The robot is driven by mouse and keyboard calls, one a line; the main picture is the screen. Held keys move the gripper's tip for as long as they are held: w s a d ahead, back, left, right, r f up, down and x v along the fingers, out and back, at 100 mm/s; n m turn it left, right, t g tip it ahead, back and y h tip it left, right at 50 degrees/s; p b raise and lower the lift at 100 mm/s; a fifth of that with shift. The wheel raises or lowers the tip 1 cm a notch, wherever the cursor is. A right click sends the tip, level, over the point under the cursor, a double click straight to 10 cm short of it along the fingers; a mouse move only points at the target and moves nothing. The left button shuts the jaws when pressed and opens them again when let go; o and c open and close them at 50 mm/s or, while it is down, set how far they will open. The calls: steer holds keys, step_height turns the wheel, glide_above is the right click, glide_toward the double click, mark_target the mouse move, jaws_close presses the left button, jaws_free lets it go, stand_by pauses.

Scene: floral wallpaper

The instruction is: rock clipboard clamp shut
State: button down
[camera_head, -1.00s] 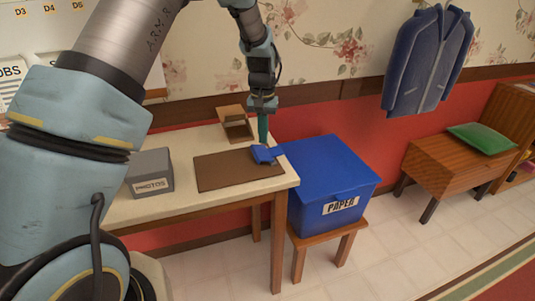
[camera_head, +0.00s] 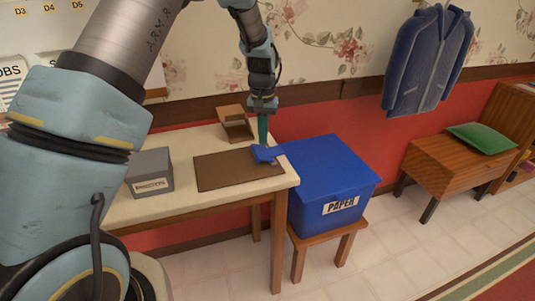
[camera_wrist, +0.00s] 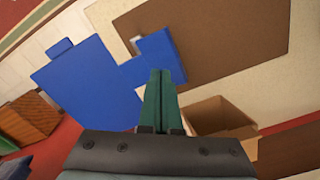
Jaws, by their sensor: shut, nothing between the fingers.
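The clipboard is a flat brown board (camera_head: 225,171) lying on the pale table, with a blue clamp (camera_head: 267,153) at its right end. In the wrist view the board (camera_wrist: 225,40) and the blue clamp (camera_wrist: 160,57) lie just beyond the fingertips. My gripper (camera_head: 263,142) has green fingers pointing down, pressed together with nothing between them. It is at the back edge of the clamp. In the wrist view the fingertips (camera_wrist: 161,73) overlap the clamp's near edge; I cannot tell whether they touch it.
A blue paper bin (camera_head: 325,180) on a wooden stool stands against the table's right end, close to the clamp. A grey box (camera_head: 150,172) sits left of the board. An open brown box (camera_head: 236,125) stands behind it, near my gripper. The table's front strip is clear.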

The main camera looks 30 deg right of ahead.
mark_target(263, 152)
steer(key=shift+f+b, duration=0.95)
steer(key=shift+f, duration=0.85)
stand_by(0.7)
steer(key=shift+r, duration=0.1)
steer(key=shift+r+p, duration=2.5)
steer(key=shift+r, duration=0.95)
steer(key=a+r+n, duration=0.1)
steer(key=a+r, duration=0.2)
steer(key=a, duration=0.6)
steer(key=a+r+n, duration=0.2)
steer(key=a+r, duration=0.1)
steer(key=a, duration=0.7)
steer(key=s+a+r+n, duration=0.1)
steer(key=s+a, duration=0.4)
steer(key=a, duration=0.4)
steer(key=s+a+r+n+t, duration=0.1)
steer(key=s+a+n, duration=0.1)
steer(key=s+a, duration=0.4)
steer(key=a, duration=0.2)
steer(key=shift+a+r+t, duration=0.3)
steer(key=shift+a+r, duration=0.05)
